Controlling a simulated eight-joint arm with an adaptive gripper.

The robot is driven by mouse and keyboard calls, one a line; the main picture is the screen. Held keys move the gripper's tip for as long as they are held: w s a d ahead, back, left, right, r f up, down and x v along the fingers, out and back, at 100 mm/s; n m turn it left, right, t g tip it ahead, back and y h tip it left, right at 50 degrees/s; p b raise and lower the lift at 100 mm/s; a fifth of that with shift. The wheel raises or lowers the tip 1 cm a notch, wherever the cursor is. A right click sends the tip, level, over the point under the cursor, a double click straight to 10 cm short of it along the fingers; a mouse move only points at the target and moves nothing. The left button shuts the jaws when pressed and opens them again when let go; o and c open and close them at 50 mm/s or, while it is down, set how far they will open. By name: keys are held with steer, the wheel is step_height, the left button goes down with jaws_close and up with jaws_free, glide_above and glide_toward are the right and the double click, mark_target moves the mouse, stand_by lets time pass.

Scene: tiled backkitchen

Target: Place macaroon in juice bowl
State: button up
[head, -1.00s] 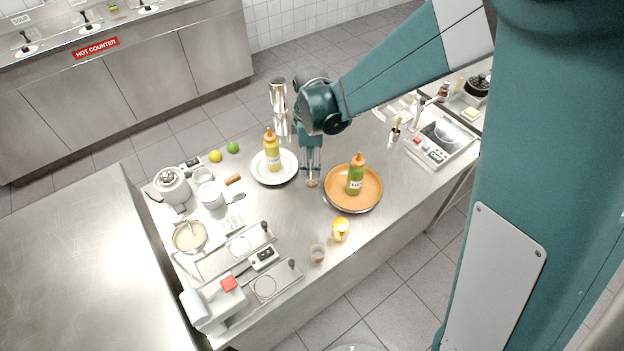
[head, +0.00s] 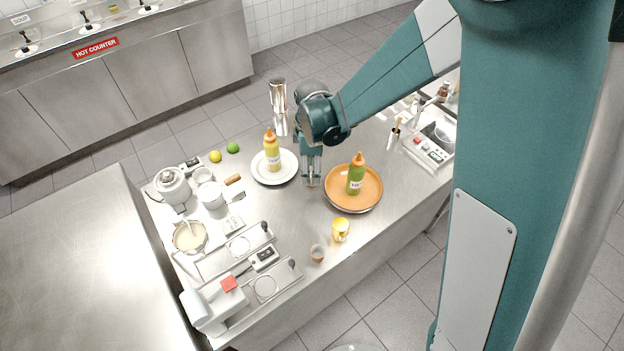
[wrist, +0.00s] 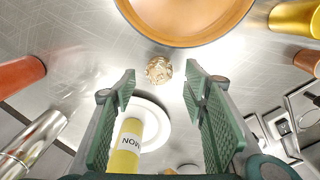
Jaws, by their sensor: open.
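A small round, crinkled beige thing (wrist: 158,69), which looks like the macaroon, lies on the steel table in the wrist view. My gripper (wrist: 161,86) is open, its two green pads on either side of and slightly short of it, with nothing held. In the head view my gripper (head: 311,184) points down at the table between the white plate and the orange dish, and its fingers mostly hide the macaroon. No bowl is marked as the juice bowl; a small white bowl (head: 203,175) and a white pot-like container (head: 211,199) stand at the table's left.
A yellow bottle (head: 272,153) stands on the white plate (head: 289,176), left of my gripper. A green bottle (head: 355,176) stands in the orange dish (head: 339,202) close on the right. A yellow mug (head: 340,230) and small cup (head: 317,253) are nearer the front. Bare steel lies left of the mug.

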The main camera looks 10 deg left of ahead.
steer(key=shift+f, duration=1.8)
steer(key=c, duration=0.9)
